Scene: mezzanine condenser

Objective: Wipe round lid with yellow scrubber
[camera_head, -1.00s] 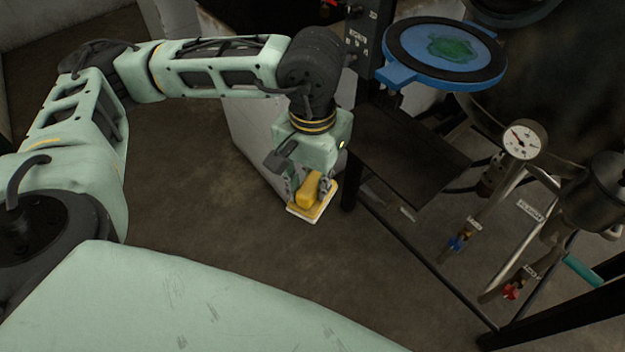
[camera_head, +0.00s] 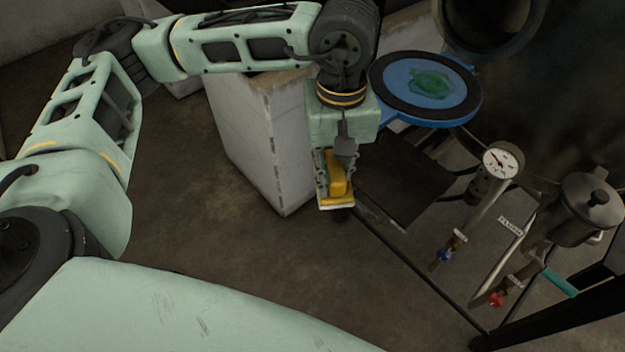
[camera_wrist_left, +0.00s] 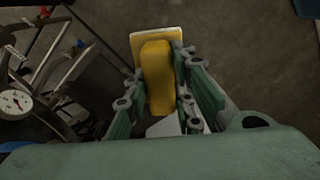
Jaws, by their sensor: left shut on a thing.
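My left gripper (camera_head: 336,180) is shut on the yellow scrubber (camera_head: 337,175) and holds it in the air, in front of the dark frame. In the left wrist view the scrubber (camera_wrist_left: 157,75) sits between the two fingers, with its wide pad at the far end. The round lid (camera_head: 433,84) is blue with a black ring and a green smear in its middle. It is open at the upper right, beyond and to the right of the gripper, apart from the scrubber. My right gripper is not in view.
A pale block (camera_head: 262,140) stands behind the gripper. A dark plate (camera_head: 402,185) lies below the lid. At right are a pressure gauge (camera_head: 501,160), pipes with blue and red valves, and a metal pot (camera_head: 583,210). The floor at centre is clear.

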